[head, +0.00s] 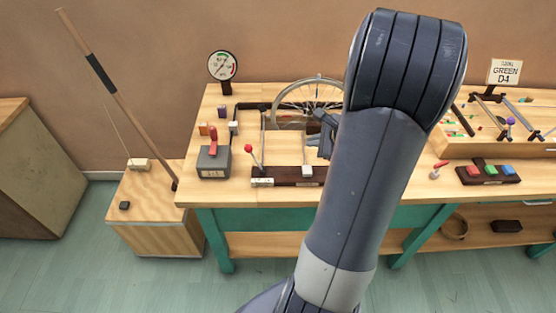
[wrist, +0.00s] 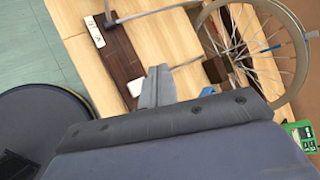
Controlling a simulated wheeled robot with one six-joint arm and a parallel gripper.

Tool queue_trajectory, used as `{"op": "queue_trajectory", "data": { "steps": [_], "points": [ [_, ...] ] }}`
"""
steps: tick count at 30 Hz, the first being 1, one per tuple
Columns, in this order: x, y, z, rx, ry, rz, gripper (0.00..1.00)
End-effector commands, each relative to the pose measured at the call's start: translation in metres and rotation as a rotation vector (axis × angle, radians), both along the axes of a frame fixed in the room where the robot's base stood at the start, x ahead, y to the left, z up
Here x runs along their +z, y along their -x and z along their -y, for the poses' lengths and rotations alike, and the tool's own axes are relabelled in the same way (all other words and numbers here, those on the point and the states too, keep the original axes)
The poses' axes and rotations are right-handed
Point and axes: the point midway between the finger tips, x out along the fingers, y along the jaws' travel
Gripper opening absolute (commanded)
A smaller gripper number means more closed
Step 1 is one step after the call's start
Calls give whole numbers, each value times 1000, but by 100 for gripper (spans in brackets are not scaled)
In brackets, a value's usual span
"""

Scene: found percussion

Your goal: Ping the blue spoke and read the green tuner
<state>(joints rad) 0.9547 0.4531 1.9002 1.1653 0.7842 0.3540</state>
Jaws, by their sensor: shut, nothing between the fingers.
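The bicycle wheel stands at the back of the workbench, its rim (head: 283,92) partly behind my arm in the head view. In the wrist view the wheel (wrist: 213,15) fills the upper right. A blue-marked spoke (wrist: 266,49) shows among its plain spokes. The green tuner (wrist: 303,137) is at the right edge of the wrist view, partly cut off, its display too small to read. My gripper (wrist: 160,73) is shut and empty, in front of the wheel and apart from the blue spoke. In the head view my gripper (head: 318,140) is partly hidden by my arm.
A dial gauge (head: 222,65) is at the back left. A sign reading GREEN D4 (head: 504,72) stands at the right.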

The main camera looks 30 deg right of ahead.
Motion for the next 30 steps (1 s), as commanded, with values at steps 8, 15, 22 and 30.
{"op": "queue_trajectory", "data": {
  "steps": [8, 15, 22, 30],
  "points": [
    [0, 0, 0, 0, 0, 0, 0],
    [-2, 0, 0, 0, 0, 0, 0],
    [-17, 0, 0, -1, -1, 0, 0],
    [-54, 0, 0, 0, -1, -1, 0]
  ]
}}
